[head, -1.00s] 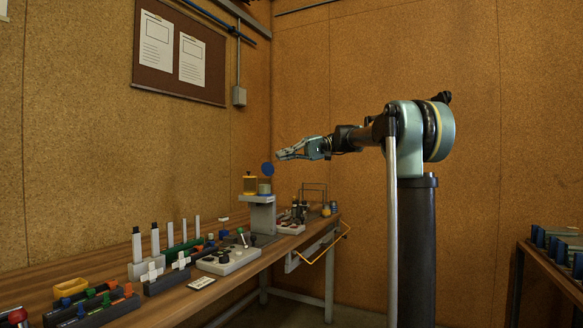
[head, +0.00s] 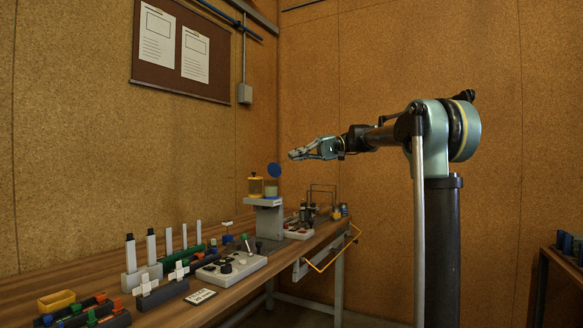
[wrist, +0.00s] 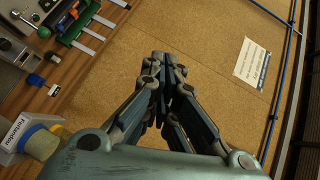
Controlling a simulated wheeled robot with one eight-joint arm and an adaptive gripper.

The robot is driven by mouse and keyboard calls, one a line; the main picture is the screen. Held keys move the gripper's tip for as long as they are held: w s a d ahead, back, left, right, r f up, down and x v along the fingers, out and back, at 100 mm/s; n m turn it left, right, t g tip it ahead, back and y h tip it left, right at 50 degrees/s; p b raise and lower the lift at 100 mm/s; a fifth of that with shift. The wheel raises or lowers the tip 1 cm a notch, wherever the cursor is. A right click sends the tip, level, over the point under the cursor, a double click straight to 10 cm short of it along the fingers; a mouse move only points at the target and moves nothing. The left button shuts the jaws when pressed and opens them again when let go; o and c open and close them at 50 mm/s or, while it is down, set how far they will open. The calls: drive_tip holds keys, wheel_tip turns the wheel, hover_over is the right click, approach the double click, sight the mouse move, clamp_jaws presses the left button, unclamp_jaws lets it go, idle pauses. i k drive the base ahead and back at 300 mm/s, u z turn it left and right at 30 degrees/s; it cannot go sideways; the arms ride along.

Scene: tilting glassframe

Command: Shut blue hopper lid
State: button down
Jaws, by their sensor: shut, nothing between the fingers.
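The blue hopper lid (head: 273,169) is a round disc standing upright, open, at the top of a pale cylindrical hopper (head: 271,187). In the wrist view my gripper (wrist: 164,68) shows closed fingers with cork board behind.
The wooden bench (head: 222,298) runs along the left wall. A grey box with knobs (head: 231,269), upright white blocks (head: 151,245) and a wire frame (head: 323,191) stand on it. A yellow handle (head: 335,255) juts from its front. Air around my gripper looks clear.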

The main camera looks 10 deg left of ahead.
sight(274, 169)
drive_tip(key=u, duration=0.05)
drive_tip(key=i, duration=1.4)
